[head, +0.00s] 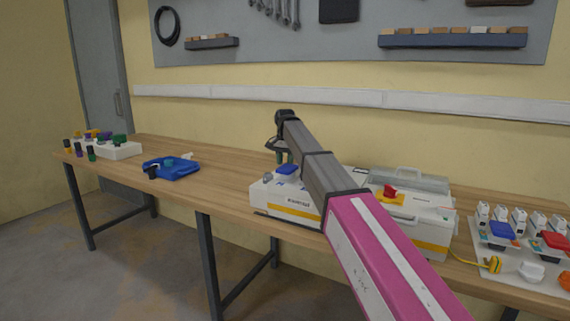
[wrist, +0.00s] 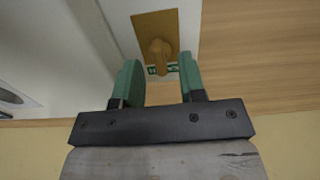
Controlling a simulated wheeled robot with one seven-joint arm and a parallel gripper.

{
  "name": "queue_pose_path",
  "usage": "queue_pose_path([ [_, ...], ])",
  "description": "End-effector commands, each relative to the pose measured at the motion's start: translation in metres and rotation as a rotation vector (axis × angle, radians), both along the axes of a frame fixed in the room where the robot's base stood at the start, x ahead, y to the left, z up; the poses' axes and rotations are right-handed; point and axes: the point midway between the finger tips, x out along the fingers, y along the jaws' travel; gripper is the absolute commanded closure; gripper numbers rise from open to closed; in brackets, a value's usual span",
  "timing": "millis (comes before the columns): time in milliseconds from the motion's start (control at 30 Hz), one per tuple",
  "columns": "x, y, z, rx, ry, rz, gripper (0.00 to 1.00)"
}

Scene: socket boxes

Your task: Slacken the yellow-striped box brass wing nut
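A white box (head: 290,202) with a yellow stripe and a blue part on top stands on the bench in the head view, partly behind my arm. A second, larger white box (head: 432,222) to its right also carries a yellow stripe. In the wrist view, a brass wing nut (wrist: 158,52) sits on a brass-coloured plate (wrist: 155,22) on a white surface. My gripper (wrist: 159,64) is open, its green fingers on either side of the nut's near end, with gaps visible. In the head view my gripper (head: 282,155) is at the back of the left box; the nut is hidden there.
A blue tool-like item (head: 172,168) and a white block with coloured knobs (head: 108,147) lie further left on the bench. A panel of sockets (head: 525,262) is at the right. The larger box has a red switch (head: 390,191). Bare bench lies left of the boxes.

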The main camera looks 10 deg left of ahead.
Motion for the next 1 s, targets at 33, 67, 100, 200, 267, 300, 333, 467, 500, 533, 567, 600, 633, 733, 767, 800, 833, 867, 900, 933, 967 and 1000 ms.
queue_pose_path([
  [33,-0.0004,-0.0002,-0.0039,0.0,0.0,0.0,0.63],
  [67,-0.0003,-0.0001,-0.0055,0.0,0.0,0.0,0.63],
  [100,-0.0001,-0.0001,-0.0072,0.0,0.0,0.0,0.63],
  [200,0.0001,0.0001,-0.0093,0.001,-0.001,0.0,0.63],
  [267,0.0001,0.0001,-0.0096,0.001,-0.001,0.0,0.63],
  [300,0.0002,0.0,-0.0096,0.001,-0.001,0.0,0.63],
  [333,0.0001,0.0001,-0.0095,0.001,-0.001,0.0,0.63],
  [467,0.0001,0.0001,-0.0093,0.0,-0.001,0.0,0.76],
  [500,0.0001,0.0001,-0.0093,0.0,0.0,0.0,0.89],
  [533,0.0001,0.0001,-0.0093,0.0,0.0,0.0,0.99],
  [567,0.0001,0.0001,-0.0093,0.0,0.0,0.0,1.0],
  [600,0.0001,0.0001,-0.0092,0.0,0.0,0.0,1.0],
  [633,0.0001,0.0001,-0.0092,0.0,0.0,0.0,1.0],
  [733,0.0001,0.0001,-0.0092,0.0,0.0,0.001,1.0],
  [767,0.0001,0.0001,-0.0092,0.001,0.0,0.003,1.0],
  [800,0.0001,0.0001,-0.0091,0.001,0.0,0.006,1.0],
  [833,0.0,0.0001,-0.0091,0.001,0.0,0.01,1.0],
  [867,0.0,0.0001,-0.0091,0.001,0.0,0.015,1.0],
  [900,0.0,0.0001,-0.0091,0.001,0.0,0.023,1.0],
  [933,0.0002,0.0002,-0.0091,0.001,0.0,0.032,1.0],
  [967,0.0002,0.0002,-0.0091,0.001,0.0,0.043,1.0],
  [1000,0.0001,0.0002,-0.0091,0.001,0.0,0.058,1.0],
])
